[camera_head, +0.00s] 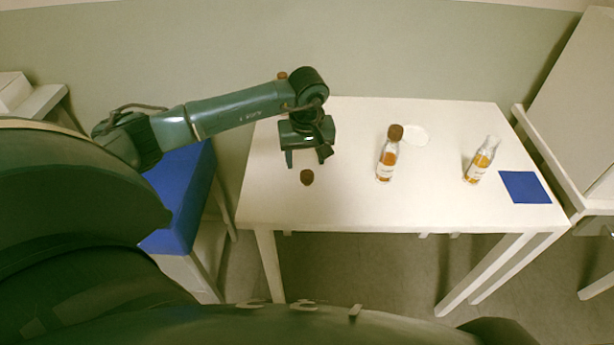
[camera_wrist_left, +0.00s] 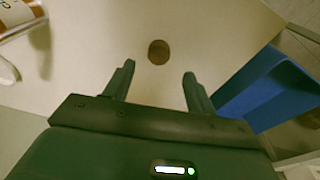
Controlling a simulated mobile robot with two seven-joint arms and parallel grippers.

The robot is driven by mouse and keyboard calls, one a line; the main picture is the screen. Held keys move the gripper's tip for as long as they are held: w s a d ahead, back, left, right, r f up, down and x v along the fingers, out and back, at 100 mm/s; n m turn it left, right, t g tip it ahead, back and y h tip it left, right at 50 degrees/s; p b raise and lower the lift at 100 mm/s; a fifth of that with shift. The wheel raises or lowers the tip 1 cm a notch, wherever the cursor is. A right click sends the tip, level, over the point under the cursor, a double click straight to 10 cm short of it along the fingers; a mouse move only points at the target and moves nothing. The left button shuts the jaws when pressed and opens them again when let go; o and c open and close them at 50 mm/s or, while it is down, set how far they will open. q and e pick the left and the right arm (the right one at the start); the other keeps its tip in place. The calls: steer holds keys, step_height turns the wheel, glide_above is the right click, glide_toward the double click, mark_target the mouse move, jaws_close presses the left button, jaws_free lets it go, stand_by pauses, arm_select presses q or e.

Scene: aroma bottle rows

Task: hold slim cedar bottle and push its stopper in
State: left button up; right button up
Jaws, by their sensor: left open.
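A brown round stopper (camera_head: 307,177) lies on the white table, apart from the bottles; it also shows in the left wrist view (camera_wrist_left: 158,52). My left gripper (camera_head: 308,158) is open and empty above the table, with the stopper just beyond its fingertips (camera_wrist_left: 159,70). A bottle with amber liquid and a brown stopper in its top (camera_head: 386,165) stands mid-table. A clear-necked bottle with amber liquid (camera_head: 480,163) stands further right, with no stopper visible in it. I cannot read the labels to tell which is cedar. My right gripper is not in view.
The white table (camera_head: 345,205) has free room around the loose stopper. A pale round disc (camera_head: 416,136) lies behind the middle bottle. A blue square mat (camera_head: 525,187) lies near the right edge. A blue-topped seat (camera_head: 182,200) stands left of the table.

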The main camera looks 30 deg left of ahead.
mark_target(307, 174)
arm_select(q)
steer(key=f+p, duration=0.1)
steer(key=f, duration=0.3)
steer(key=shift+d+f, duration=0.2)
steer(key=shift+w+f, duration=0.1)
steer(key=shift+f, duration=0.3)
steer(key=shift+c, duration=0.4)
steer(key=shift+a, duration=0.1)
steer(key=c, duration=1)
step_height(307, 174, up, 10)
steer(key=shift+b, duration=0.5)
